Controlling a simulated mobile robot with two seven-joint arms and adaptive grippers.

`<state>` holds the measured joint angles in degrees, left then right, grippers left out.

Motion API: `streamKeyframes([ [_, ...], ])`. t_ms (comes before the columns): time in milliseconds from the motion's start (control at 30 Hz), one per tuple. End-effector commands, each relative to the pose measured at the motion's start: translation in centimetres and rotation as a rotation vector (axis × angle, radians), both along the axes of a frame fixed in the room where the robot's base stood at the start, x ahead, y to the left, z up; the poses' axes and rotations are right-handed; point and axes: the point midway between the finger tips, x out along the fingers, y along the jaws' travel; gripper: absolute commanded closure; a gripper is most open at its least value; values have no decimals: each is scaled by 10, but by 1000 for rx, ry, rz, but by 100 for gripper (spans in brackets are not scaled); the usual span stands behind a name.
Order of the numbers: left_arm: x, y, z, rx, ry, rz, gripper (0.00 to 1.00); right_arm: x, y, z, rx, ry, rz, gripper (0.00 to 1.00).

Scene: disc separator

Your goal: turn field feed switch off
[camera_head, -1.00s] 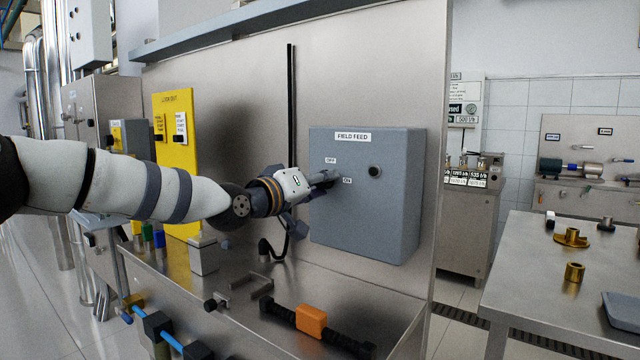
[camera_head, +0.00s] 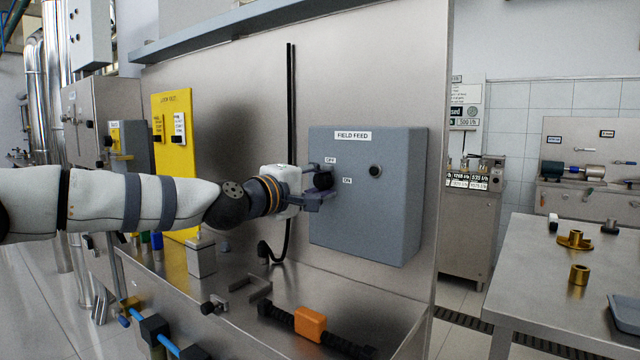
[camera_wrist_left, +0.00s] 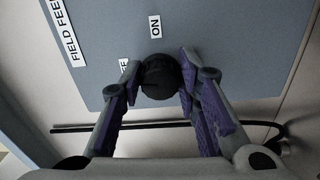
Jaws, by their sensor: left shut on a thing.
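The grey FIELD FEED box (camera_head: 385,215) is on the steel panel, with OFF and ON labels around a black rotary switch knob (camera_head: 325,180). My left gripper (camera_head: 322,183) is at the knob, one finger above it and one below. In the left wrist view the round black knob (camera_wrist_left: 160,76) sits between the two purple-padded fingertips (camera_wrist_left: 160,82), and the gripper is shut on it. The ON label shows beyond the knob, and the OFF label is partly hidden by a finger. The knob's exact pointing direction is hard to tell. My right gripper is not in view.
A small dark round button (camera_head: 375,171) is on the box, right of the knob. A black cable (camera_head: 290,150) runs down the panel left of the box. Below are a steel ledge and an orange-and-black fitting (camera_head: 311,322). A steel table (camera_head: 530,275) stands at right.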

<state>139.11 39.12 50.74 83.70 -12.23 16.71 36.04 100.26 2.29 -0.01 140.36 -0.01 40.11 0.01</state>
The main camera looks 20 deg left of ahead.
Motion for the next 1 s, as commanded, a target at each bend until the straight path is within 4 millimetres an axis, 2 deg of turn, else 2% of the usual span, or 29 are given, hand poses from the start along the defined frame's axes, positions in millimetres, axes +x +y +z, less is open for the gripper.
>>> streamKeyframes([
  [300,0,-2,-2,-92,38,-5,98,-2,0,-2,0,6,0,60],
  [833,0,-2,-1,-108,44,-5,98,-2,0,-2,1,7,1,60],
  [867,0,-2,-1,-108,44,-5,63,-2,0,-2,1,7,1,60],
  [900,0,-2,-1,-108,44,-5,54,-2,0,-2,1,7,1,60],
  [933,0,-2,-1,-108,44,-5,50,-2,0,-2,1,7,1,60],
  [1000,0,-1,-1,-109,43,-4,50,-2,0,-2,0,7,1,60],
])
